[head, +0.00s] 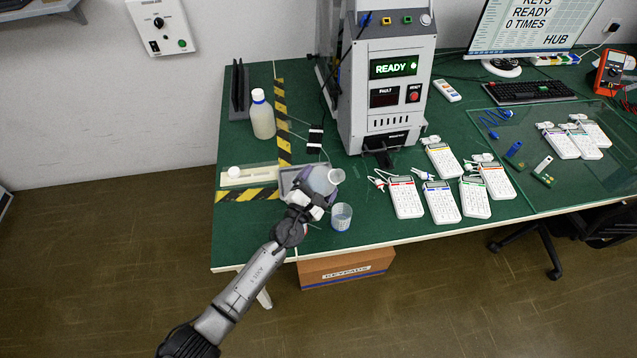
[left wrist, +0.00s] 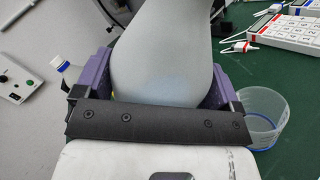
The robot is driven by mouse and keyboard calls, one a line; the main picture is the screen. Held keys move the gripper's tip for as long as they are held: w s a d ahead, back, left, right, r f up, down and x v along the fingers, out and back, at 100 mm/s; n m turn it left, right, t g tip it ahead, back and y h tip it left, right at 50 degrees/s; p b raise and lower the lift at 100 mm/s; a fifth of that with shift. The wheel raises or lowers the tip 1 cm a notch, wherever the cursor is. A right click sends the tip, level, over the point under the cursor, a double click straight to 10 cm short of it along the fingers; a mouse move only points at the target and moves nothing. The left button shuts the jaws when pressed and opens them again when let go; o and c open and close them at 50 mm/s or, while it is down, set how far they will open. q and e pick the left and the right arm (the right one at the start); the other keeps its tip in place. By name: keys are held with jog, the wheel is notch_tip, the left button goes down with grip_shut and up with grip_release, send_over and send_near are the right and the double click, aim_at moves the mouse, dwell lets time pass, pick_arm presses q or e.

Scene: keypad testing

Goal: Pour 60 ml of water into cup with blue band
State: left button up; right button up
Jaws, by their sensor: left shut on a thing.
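A small clear cup with a blue band (head: 341,217) stands on the green table near its front edge; it also shows at the right of the left wrist view (left wrist: 262,118). I cannot tell how much water is in it. My left gripper (head: 312,193) is shut on a pale grey, rounded container (head: 321,179), whose body fills the middle of the left wrist view (left wrist: 163,60) between purple fingers. In the head view its pale round mouth lies to the upper right, and it looks tilted that way. The mouth is behind and left of the cup. My right gripper is out of view.
A bottle with a blue cap (head: 262,116) stands at the left by striped tape. A grey test machine reading READY (head: 388,85) stands behind. Several white keypads (head: 405,198) lie right of the cup.

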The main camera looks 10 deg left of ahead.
pick_arm(q)
jog(key=shift+w+a+m, duration=0.1)
jog(key=shift+m, duration=0.2)
jog(key=shift+w+a+f+m+b, duration=0.15)
jog(key=shift+a+m+b, duration=0.1)
jog(key=shift+m+b, duration=0.2)
dwell(0.6)
jog(key=shift+r+m, duration=0.2)
jog(key=shift+m, duration=0.15)
dwell(0.6)
jog(key=shift+w+a+r+m, duration=0.15)
jog(key=shift+a+r+m, duration=0.15)
jog(key=shift+m, duration=0.4)
jog(key=shift+a+r+m+h, duration=0.1)
jog(key=shift+m+h, duration=0.2)
jog(key=shift+h, duration=0.1)
dwell(0.4)
jog(key=shift+w+a+r+m, duration=0.1)
jog(key=shift+a+r+m, duration=0.05)
jog(key=shift+m, duration=0.45)
dwell(0.5)
dwell(0.4)
jog(key=shift+a+f+m+b, duration=0.1)
jog(key=shift+f+m+b, duration=0.2)
jog(key=shift+m+b, duration=0.3)
jog(key=shift+w+f+m+h, duration=0.1)
jog(key=shift+f+m+h, duration=0.05)
jog(key=shift+m+h, duration=0.2)
dwell(0.7)
